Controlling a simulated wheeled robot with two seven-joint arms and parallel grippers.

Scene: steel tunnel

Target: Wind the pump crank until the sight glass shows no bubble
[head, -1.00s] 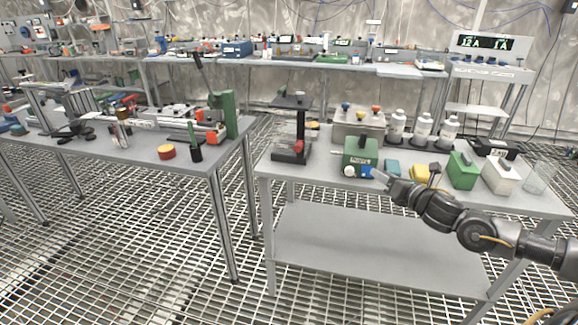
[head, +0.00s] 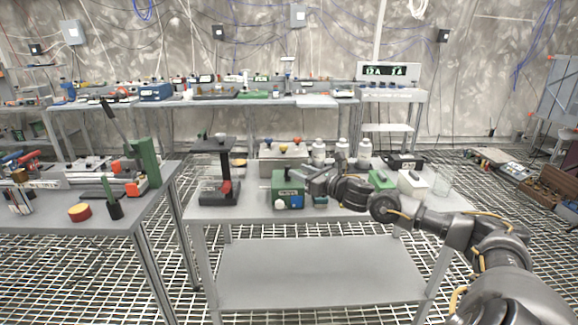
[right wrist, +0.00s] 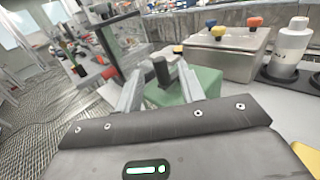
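The green box with a dark label (head: 286,182), which looks like the pump, stands at the front of the middle table. A blue piece and a white round piece sit at its front; I cannot make out a sight glass or bubble. My right gripper (head: 308,172) is at the box's upper right, partly hiding it. In the right wrist view my right gripper (right wrist: 162,78) is open, its two fingers apart on either side of an upright black knob (right wrist: 161,68), seemingly the crank handle, above the green box (right wrist: 200,84). Gaps show beside the knob. My left gripper is out of view.
A black stand (head: 222,190) stands left of the green box. A metal box with coloured knobs (head: 283,160) and white bottles (head: 318,152) are behind it. A green block (head: 381,180) and white block (head: 412,184) stand to the right. The lower shelf (head: 310,270) is bare.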

